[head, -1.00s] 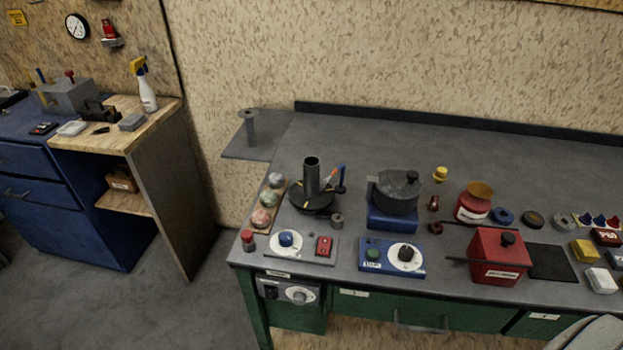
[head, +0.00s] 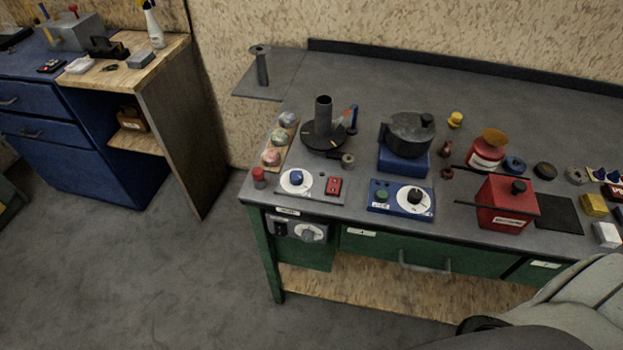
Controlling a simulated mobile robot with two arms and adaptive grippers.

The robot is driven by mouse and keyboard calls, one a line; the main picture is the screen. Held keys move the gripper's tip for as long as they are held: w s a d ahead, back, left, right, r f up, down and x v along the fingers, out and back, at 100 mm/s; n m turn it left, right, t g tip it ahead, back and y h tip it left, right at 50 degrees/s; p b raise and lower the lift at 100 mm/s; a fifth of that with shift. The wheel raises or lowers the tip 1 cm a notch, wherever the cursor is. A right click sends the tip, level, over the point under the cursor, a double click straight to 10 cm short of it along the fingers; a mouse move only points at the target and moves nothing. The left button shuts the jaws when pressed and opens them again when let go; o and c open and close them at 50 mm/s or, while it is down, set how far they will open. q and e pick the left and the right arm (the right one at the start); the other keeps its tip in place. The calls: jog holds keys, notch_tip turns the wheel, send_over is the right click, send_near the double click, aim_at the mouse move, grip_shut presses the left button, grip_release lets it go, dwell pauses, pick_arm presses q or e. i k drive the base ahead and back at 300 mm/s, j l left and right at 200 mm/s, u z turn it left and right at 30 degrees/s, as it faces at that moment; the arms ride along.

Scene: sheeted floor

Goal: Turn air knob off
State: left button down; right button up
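Three knobs show, and no readable label tells which one is the air knob. A grey knob (head: 308,234) sits on a control panel under the front left edge of the bench. A blue knob (head: 297,177) on a white dial is on a grey plate on the bench top, beside a red switch (head: 333,186). A black knob (head: 415,196) on a white dial is on a blue box with a green button (head: 382,196). Neither of my grippers is in view. A grey part of my body fills the bottom right corner.
The grey-topped bench (head: 360,80) holds a black stand (head: 324,128), a dark pot (head: 409,135) and a red box (head: 505,205) with a rod sticking out left. A blue cabinet (head: 70,130) and wooden shelf unit (head: 172,125) stand left. The floor in front is clear.

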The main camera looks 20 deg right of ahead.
aim_at(296, 177)
jog(key=k+j, duration=0.15)
jog(key=j, duration=0.25)
jog(key=k+j, duration=0.2)
jog(key=j, duration=0.2)
jog(key=k+j+z, duration=0.1)
jog(key=j, duration=0.25)
jog(key=k+j, duration=0.05)
